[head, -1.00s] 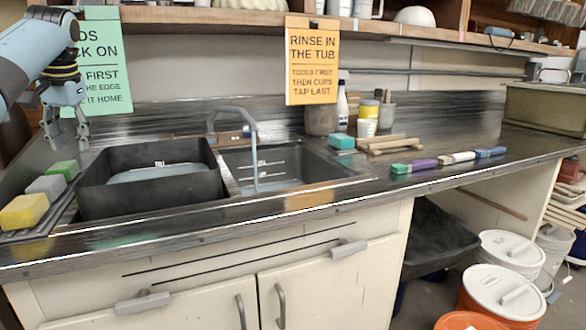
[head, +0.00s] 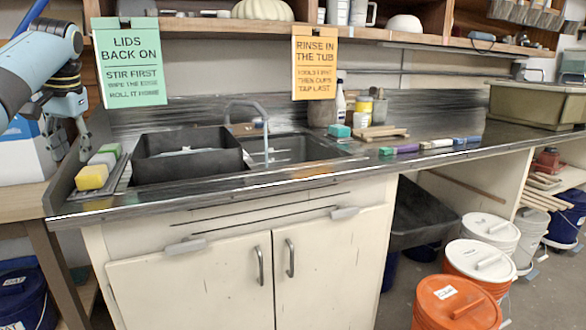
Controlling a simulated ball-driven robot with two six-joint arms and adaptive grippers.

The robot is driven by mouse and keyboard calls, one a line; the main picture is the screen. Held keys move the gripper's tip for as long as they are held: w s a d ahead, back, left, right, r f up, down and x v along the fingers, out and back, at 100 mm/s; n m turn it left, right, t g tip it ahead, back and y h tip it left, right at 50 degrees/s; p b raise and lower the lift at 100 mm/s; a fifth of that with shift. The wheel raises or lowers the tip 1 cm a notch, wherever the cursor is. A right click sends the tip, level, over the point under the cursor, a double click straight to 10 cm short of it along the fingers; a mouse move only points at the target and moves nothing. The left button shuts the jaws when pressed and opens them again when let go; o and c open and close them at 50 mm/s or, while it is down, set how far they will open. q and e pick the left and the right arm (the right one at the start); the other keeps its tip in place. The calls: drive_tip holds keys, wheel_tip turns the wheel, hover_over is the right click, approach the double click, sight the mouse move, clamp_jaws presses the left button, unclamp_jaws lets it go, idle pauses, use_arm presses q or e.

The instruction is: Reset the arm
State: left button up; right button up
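My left gripper (head: 72,138) hangs at the left in the head view, fingers pointing down, above and just behind the sponges at the counter's left end. Its fingers look spread and nothing shows between them. My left arm comes in from the upper left. My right gripper and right arm are not in view.
A black tub (head: 187,165) stands left of the sink (head: 300,150). Several sponges (head: 92,177) lie on a rack at the left end. Brushes and wooden blocks lie right of the sink. Lidded buckets (head: 456,303) stand on the floor at right.

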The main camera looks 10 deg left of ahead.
use_arm(q)
drive_tip(key=s+d+f+m+g, duration=0.1)
drive_tip(key=s+d+f+g, duration=0.15)
drive_tip(key=s+f, duration=0.85)
drive_tip(key=s+d+f+g, duration=0.1)
drive_tip(key=s+d+f, duration=0.35)
drive_tip(key=f, duration=1.15)
drive_tip(key=s+d+f+m+g, duration=0.1)
drive_tip(key=s+d+f+g, duration=0.1)
drive_tip(key=s+f, duration=1)
drive_tip(key=s+d+f+t+h, duration=0.1)
drive_tip(key=s+d+f, duration=0.3)
drive_tip(key=s+f, duration=0.65)
drive_tip(key=s+d+f, duration=0.4)
drive_tip(key=s+f, duration=0.1)
drive_tip(key=s, duration=1)
drive_tip(key=s+d+f+t+h, duration=0.1)
drive_tip(key=s+d+f, duration=0.3)
drive_tip(key=s+f, duration=0.6)
drive_tip(key=w+t, duration=0.1)
drive_tip(key=w+r, duration=0.1)
drive_tip(key=w+t, duration=0.1)
drive_tip(key=shift+w+d+r+m+t, duration=0.2)
drive_tip(key=shift+w+r+m+t, duration=0.1)
drive_tip(key=shift+r+t, duration=0.1)
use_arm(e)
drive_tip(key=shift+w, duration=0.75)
